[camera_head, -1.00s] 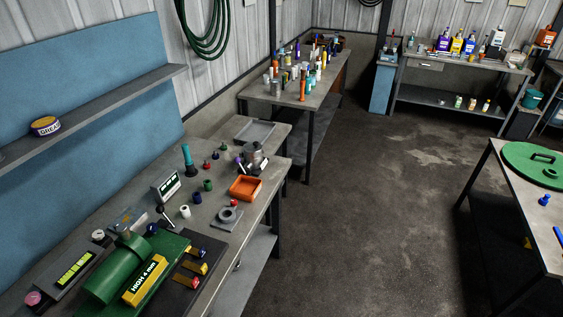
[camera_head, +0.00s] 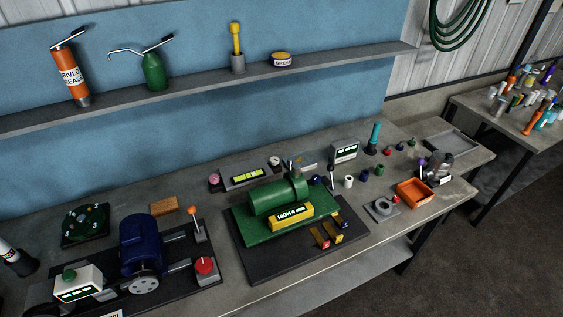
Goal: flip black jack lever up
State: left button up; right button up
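A black lever with a ball knob (camera_head: 331,171) stands close to upright on the bench, just right of a green cylindrical machine (camera_head: 270,199). I cannot tell for sure that it is the jack lever. Neither of my grippers shows in the head view.
A blue motor (camera_head: 140,243) and a lever with an orange knob (camera_head: 197,223) stand left on the bench (camera_head: 218,309). An orange tray (camera_head: 415,192) is at right. A shelf (camera_head: 200,92) with grease tools runs above. Open floor (camera_head: 475,268) lies right.

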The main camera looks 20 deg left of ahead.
aim_at(330, 167)
jog(key=l+u, duration=0.1)
jog(key=u, duration=1.05)
jog(key=l+u, duration=0.3)
jog(key=l, duration=0.15)
jog(key=l+u, duration=0.3)
jog(key=l, duration=0.15)
jog(key=l+u, duration=0.25)
jog(key=l, duration=0.15)
jog(key=k+l+u, duration=0.15)
jog(key=l+u, duration=0.15)
jog(key=k+l+u, duration=0.3)
jog(key=l, duration=0.2)
jog(key=k+l, duration=0.1)
jog(key=l, duration=0.2)
jog(key=k+l, duration=0.15)
jog(key=l, duration=0.15)
jog(key=k+l, duration=0.1)
jog(key=l, duration=0.25)
jog(key=k+l, duration=0.1)
jog(key=l, duration=0.2)
